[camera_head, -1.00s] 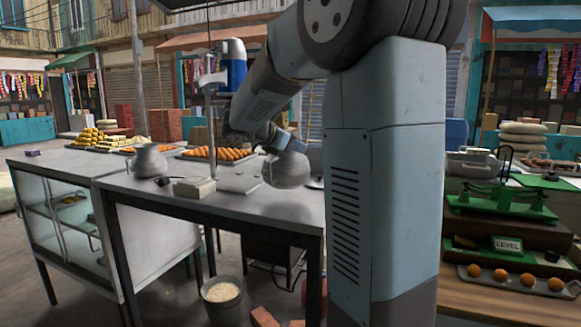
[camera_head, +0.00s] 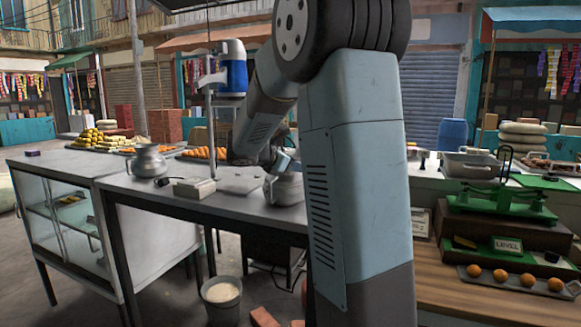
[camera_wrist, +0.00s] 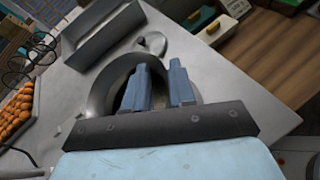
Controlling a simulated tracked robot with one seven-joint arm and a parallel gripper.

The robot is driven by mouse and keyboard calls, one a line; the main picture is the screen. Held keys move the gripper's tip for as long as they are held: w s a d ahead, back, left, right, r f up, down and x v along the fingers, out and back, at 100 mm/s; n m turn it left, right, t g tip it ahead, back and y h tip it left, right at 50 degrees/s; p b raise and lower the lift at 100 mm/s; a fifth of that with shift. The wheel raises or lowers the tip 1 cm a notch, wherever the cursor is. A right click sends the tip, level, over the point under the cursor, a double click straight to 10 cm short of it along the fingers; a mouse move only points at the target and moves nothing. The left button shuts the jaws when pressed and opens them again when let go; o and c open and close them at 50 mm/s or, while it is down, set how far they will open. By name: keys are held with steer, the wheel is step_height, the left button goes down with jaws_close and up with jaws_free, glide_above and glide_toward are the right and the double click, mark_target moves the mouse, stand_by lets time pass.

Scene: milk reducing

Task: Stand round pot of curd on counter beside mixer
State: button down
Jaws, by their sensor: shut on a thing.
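A round grey metal pot (camera_head: 285,190) is at the right part of the grey counter in the head view, low at the counter top and partly hidden by my arm. I cannot tell whether its base touches the counter. In the wrist view its wide round mouth (camera_wrist: 98,94) surrounds my finger area. My gripper (camera_wrist: 163,80) is shut on the pot at its rim. The contents are mostly hidden. A blue and white motor unit (camera_head: 233,68), which looks like the mixer, is mounted on a pole above the counter.
A second grey pot (camera_head: 148,162) and a small pale box (camera_head: 194,188) stand on the counter (camera_head: 240,212). Trays of orange sweets (camera_head: 204,153) lie at the back. A bucket (camera_head: 221,300) stands on the floor below. A green scale (camera_head: 500,200) is at right.

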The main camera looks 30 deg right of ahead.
steer(key=c, duration=0.9)
jaws_free()
steer(key=shift+a, duration=0.1)
steer(key=v, duration=1.1)
steer(key=s+a+f+m+y, duration=0.1)
steer(key=s+f+m+y, duration=0.2)
steer(key=s, duration=0.5)
steer(key=s+a+f+m+y, duration=0.1)
steer(key=s+m+y, duration=0.2)
steer(key=s+m, duration=0.35)
steer(key=s+a+f+m+t+y, duration=0.1)
steer(key=s+a+f+m+y, duration=0.1)
steer(key=s, duration=0.5)
steer(key=s+a+f+m+t+y, duration=0.1)
steer(key=s+a+f+m+y, duration=0.1)
steer(key=s+a+m+y, duration=0.2)
steer(key=s+a+m, duration=0.3)
steer(key=shift+y, duration=0.4)
steer(key=shift+s, duration=0.1)
